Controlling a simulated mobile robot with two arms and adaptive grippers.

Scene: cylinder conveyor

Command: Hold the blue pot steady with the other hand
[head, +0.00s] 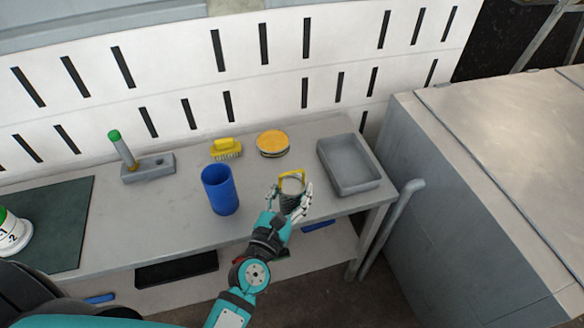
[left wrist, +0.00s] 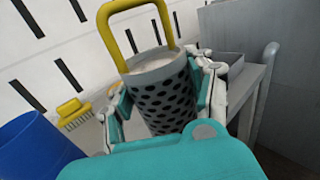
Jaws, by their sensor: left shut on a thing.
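The blue pot (head: 220,191) stands upright on the grey table, left of my left gripper. It also shows at the lower left of the left wrist view (left wrist: 35,148). My left gripper (head: 290,193) is shut around a grey perforated cup (left wrist: 163,98) with a yellow loop handle (left wrist: 127,10). The cup's top also shows in the head view (head: 291,184). The gripper is beside the pot and apart from it. No gripper touches the pot in these views. My right gripper is not in view.
On the table (head: 115,240) are a grey tray (head: 323,150) at the right, a yellow brush (head: 226,149), a round yellow-topped tin (head: 272,143) and a grey block holding a green-capped cylinder (head: 162,166). A dark green mat (head: 75,215) lies left. A grey cabinet (head: 450,190) stands right.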

